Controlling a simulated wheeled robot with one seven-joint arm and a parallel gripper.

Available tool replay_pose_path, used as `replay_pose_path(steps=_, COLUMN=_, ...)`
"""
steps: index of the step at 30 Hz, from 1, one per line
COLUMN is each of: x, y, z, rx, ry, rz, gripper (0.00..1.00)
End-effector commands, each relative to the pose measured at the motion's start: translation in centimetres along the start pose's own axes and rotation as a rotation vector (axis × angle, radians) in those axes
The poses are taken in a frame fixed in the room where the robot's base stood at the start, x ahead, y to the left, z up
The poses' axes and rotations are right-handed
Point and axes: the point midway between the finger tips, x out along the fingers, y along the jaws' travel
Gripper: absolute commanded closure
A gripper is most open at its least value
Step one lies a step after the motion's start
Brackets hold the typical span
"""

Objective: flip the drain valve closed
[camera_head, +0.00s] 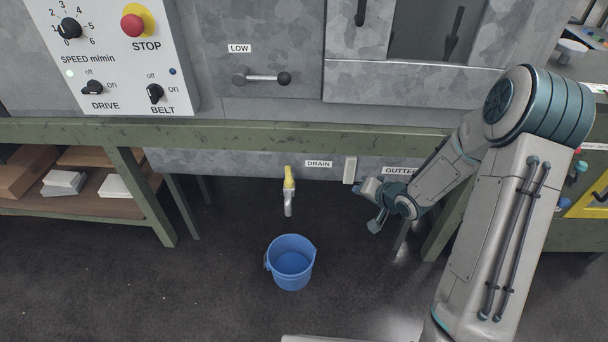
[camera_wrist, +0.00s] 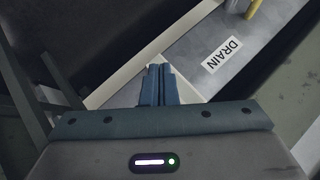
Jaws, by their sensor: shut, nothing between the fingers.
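The drain valve has a yellow handle (camera_head: 289,180) above a pale metal spout (camera_head: 288,208), left of the DRAIN label (camera_head: 319,164). In the head view the handle looks upright, roughly in line with the spout. My gripper (camera_head: 362,187) is to the right of the valve and apart from it, below the machine's lower edge panel. In the wrist view my gripper (camera_wrist: 158,72) has its fingers together with nothing between them. The DRAIN label (camera_wrist: 222,54) and a bit of the yellow handle (camera_wrist: 254,9) show to the upper right there.
A blue bucket (camera_head: 291,264) stands on the floor under the spout. A small pale block (camera_head: 350,170) sits on the panel between valve and gripper. A green beam (camera_head: 250,131) runs above the valve. A GUTTER label (camera_head: 399,170) is partly behind my arm.

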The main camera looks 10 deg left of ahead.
Motion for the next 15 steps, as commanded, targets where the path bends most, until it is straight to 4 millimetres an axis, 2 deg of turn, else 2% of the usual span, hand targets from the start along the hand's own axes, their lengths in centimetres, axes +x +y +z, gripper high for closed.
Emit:
replay_pose_path(steps=3, x=-3.4, y=0.4, z=-1.6, rx=-0.124, ry=-0.002, rz=0.198, gripper=1.0)
replay_pose_path(steps=8, x=-8.8, y=0.7, z=-2.5, rx=-0.229, ry=-0.045, rz=0.433, gripper=1.0)
replay_pose_path(steps=11, x=-12.7, y=0.3, z=-2.2, rx=-0.265, ry=-0.09, rz=0.55, gripper=1.0)
replay_pose_path(steps=15, x=-18.1, y=-0.8, z=-0.6, rx=-0.282, ry=-0.18, rz=0.667, gripper=1.0)
